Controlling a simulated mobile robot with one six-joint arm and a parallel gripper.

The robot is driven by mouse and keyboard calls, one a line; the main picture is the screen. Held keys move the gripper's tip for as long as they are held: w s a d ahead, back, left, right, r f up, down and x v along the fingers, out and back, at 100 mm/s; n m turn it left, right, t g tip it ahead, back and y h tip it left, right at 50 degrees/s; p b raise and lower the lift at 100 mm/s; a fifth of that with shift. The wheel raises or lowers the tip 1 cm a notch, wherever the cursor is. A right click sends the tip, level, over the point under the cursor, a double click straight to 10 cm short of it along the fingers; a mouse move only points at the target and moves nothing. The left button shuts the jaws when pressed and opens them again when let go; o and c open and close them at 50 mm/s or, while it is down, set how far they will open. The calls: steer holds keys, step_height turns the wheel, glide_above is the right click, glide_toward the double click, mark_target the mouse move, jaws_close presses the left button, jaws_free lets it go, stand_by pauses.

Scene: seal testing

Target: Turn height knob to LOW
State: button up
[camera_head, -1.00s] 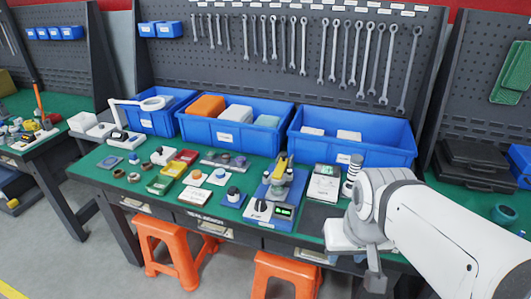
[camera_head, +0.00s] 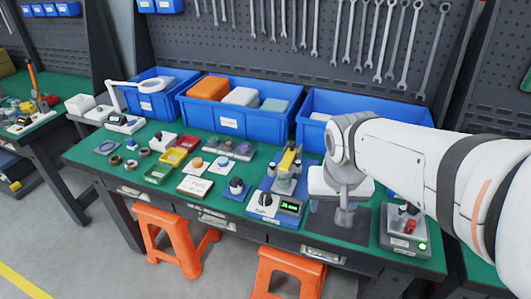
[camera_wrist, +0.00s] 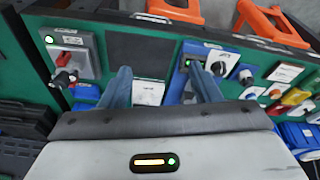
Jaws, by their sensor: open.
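A blue test device (camera_head: 274,205) with a yellow upper part and a lit green display stands near the table's front edge. A black knob (camera_head: 265,199) sits on its front left; this knob also shows in the wrist view (camera_wrist: 218,67). A separate blue block with a dark knob (camera_head: 236,186) stands to its left. I cannot read which knob is for height, nor its setting. My gripper (camera_head: 344,214) points down over the table, right of the device and apart from it. In the wrist view my gripper (camera_wrist: 162,84) is open and empty, its right finger overlapping the blue device.
A grey box with red and black controls (camera_head: 405,230) stands right of my gripper. Small coloured trays, including a yellow one (camera_head: 172,157), lie to the left. Blue bins (camera_head: 230,122) line the back. Orange stools (camera_head: 287,270) stand in front.

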steer(key=w+a+f+m+h+b, duration=0.1)
steer(key=w+a+f+b, duration=0.1)
steer(key=w+a+f, duration=0.3)
steer(key=w+a+f+m+b, duration=0.1)
steer(key=w+a+f+b, duration=0.15)
steer(key=w, duration=0.45)
steer(key=m+t+b, duration=0.1)
steer(key=b, duration=0.2)
glide_toward(265, 195)
steer(key=f, duration=0.1)
steer(key=x, duration=0.7)
steer(key=shift+w+f, duration=0.25)
steer(key=shift+f, duration=0.05)
steer(key=shift+c, duration=0.5)
steer(key=c, duration=0.9)
